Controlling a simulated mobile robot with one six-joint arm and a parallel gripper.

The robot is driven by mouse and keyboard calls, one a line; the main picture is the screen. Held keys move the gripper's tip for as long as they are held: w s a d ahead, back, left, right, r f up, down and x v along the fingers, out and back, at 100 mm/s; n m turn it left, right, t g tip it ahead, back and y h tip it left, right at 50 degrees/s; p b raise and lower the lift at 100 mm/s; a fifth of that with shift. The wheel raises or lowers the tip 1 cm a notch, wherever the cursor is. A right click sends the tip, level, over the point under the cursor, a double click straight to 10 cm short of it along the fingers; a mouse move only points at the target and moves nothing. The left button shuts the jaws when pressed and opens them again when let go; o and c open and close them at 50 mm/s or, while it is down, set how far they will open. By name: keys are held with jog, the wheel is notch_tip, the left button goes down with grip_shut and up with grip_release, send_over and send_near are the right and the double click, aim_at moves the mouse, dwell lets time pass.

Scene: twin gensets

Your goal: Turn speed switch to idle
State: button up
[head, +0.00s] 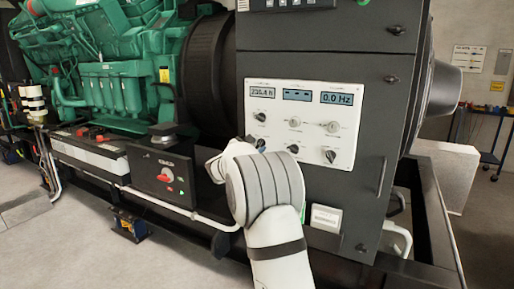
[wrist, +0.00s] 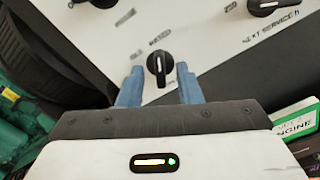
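The speed switch (wrist: 158,68) is a small black knob with a white pointer line, on the white control panel (head: 330,97). In the wrist view its line stands nearly upright. Small labels sit above and to its upper left; one seems to read RATED, the other is too blurred to be sure. My gripper (wrist: 160,75) has its two blue fingers on either side of the knob, with a visible gap on each side. It is open and holds nothing. In the head view my wrist hides most of the fingers at the panel's lower left.
Another black knob (wrist: 272,6) sits to the upper right in the wrist view. The panel carries several more knobs and displays, one reading 0.0 Hz (head: 338,98). A black box with a red switch (head: 165,172) is left of my arm. The green engine (head: 110,65) stands behind.

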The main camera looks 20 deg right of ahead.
jog(key=shift+c, duration=0.3)
grip_shut()
jog(key=shift+n, duration=0.3)
jog(key=n+p, duration=0.2)
jog(key=shift+r+n+p, duration=0.2)
jog(key=shift+n+p, duration=0.1)
jog(key=n+p, duration=0.3)
jog(key=shift+n, duration=0.3)
jog(key=n+p, duration=0.4)
jog(key=n, duration=0.1)
dwell(0.4)
jog(key=shift+o, duration=0.3)
grip_release()
jog(key=shift+f, duration=0.15)
